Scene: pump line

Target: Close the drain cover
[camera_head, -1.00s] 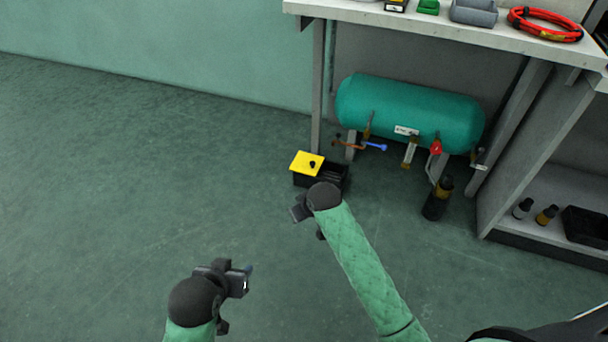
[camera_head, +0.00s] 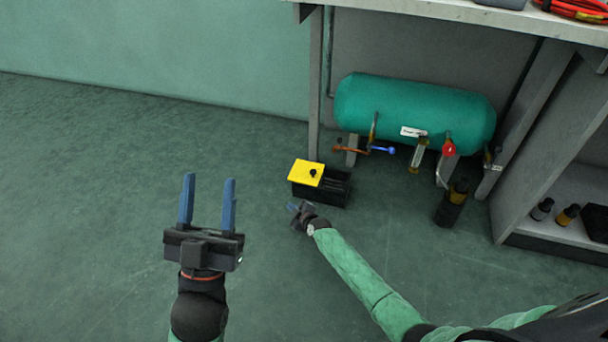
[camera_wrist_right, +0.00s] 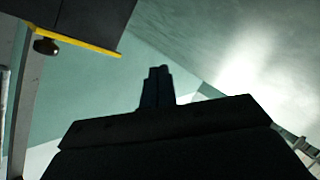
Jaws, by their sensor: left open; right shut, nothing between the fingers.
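The drain cover is a yellow plate (camera_head: 306,173) with a small dark knob, on a black box (camera_head: 328,189) on the floor below the bench. It covers the box's left part; the right part shows dark and open. In the right wrist view the yellow edge (camera_wrist_right: 85,40) and its knob show at upper left. My right gripper (camera_head: 295,208) is just in front of the box, apart from it; its fingers are together and empty, also in the right wrist view (camera_wrist_right: 158,75). My left gripper (camera_head: 208,190) is open and empty, further left, fingers pointing away from me.
A teal tank (camera_head: 414,114) with valves and a red knob lies under the bench (camera_head: 480,14). A dark bottle (camera_head: 452,204) stands on the floor right of the box. A shelf (camera_head: 560,215) is at right. The floor to the left is clear.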

